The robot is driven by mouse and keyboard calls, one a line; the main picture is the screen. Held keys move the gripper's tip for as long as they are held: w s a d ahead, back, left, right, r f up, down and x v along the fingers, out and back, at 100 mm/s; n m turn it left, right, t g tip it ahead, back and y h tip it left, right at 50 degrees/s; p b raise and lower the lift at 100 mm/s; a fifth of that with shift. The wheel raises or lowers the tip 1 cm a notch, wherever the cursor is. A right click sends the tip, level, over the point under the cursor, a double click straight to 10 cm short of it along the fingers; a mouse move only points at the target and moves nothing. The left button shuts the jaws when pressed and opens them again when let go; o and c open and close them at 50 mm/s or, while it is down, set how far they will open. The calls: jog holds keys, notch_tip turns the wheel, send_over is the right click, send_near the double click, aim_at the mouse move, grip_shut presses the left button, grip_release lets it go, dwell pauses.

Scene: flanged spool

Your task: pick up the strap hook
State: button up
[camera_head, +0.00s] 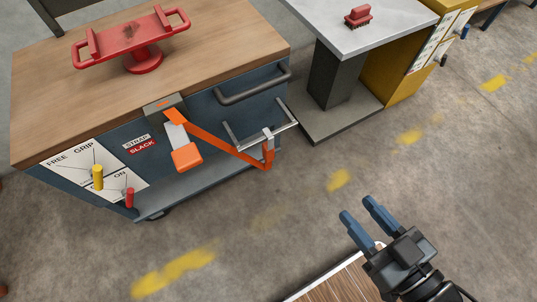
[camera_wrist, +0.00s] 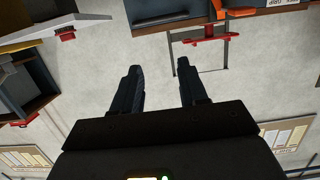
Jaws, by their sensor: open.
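The orange strap (camera_head: 218,143) comes out of a grey fitting on the front of the blue cart and slants down to the right. Its end turns up to a small pale metal hook (camera_head: 267,137) at the grey bar (camera_head: 280,131) on the cart's right side. The hook is too small to tell how it sits on the bar. My gripper (camera_head: 358,209) is open and empty, to the lower right of the hook and well apart from it. In the wrist view, both dark fingers (camera_wrist: 160,68) are spread with nothing between them. I cannot make out the hook there.
The wood-topped cart (camera_head: 225,35) carries a red stand (camera_head: 130,38), a grey handle (camera_head: 252,86) and an orange-gripped lever (camera_head: 187,157). Yellow and red knobs stand at its lower left. A grey pedestal table (camera_head: 375,30) is behind right. Open floor lies between cart and gripper.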

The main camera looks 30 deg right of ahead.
jog(key=o, duration=0.4)
jog(key=shift+t, duration=0.5)
jog(key=w+f+b, duration=0.2)
jog(key=w+f, duration=0.1)
jog(key=f, duration=0.2)
jog(key=w+f+b, duration=0.3)
jog(key=w+f, duration=0.1)
jog(key=f, duration=0.2)
jog(key=w+f+b, duration=0.2)
jog(key=w+f, duration=0.2)
jog(key=f, duration=0.2)
jog(key=shift+w+f, duration=0.2)
jog(key=shift+f, duration=0.05)
jog(key=shift+c, duration=0.2)
jog(key=t+b, duration=0.1)
jog(key=b, duration=0.7)
send_near(265, 145)
jog(key=w+f, duration=0.1)
jog(key=w+d+f, duration=0.1)
jog(key=w+f, duration=0.1)
jog(key=shift+w+f, duration=0.1)
jog(key=shift+w+a+b, duration=0.1)
jog(key=shift+w+b, duration=0.65)
jog(key=shift+w, duration=3.4)
